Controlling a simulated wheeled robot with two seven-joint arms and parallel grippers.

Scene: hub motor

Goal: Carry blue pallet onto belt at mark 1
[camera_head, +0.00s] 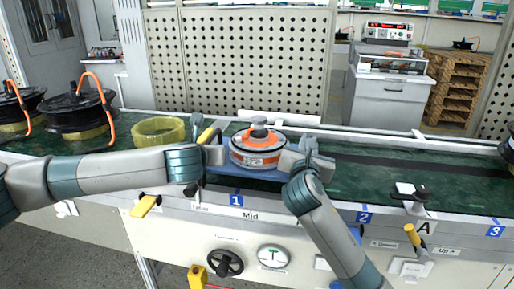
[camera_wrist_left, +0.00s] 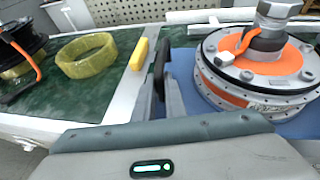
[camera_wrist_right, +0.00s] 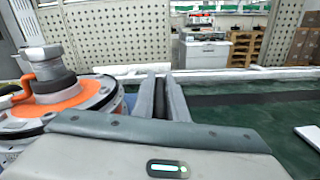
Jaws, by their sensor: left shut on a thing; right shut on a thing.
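The blue pallet (camera_head: 232,172) is held level between my two grippers, just behind the blue mark 1 (camera_head: 236,200). A hub motor (camera_head: 257,150) with an orange top and silver shaft stands upright on the pallet. My left gripper (camera_head: 214,150) is shut on the pallet's left edge; the pallet's blue surface shows in the left wrist view (camera_wrist_left: 184,72). My right gripper (camera_head: 305,155) is shut at its right edge, largely hidden behind the wrist. The green belt (camera_head: 370,176) lies under and around the pallet. I cannot tell whether the pallet touches the belt.
A yellow ring (camera_head: 158,131) and black hub motors with orange cables (camera_head: 78,113) sit on the green surface at left. Marks 2 (camera_head: 364,217) and 3 (camera_head: 495,231) are along the front rail. A clamp-like fixture (camera_head: 411,194) stands near mark 2.

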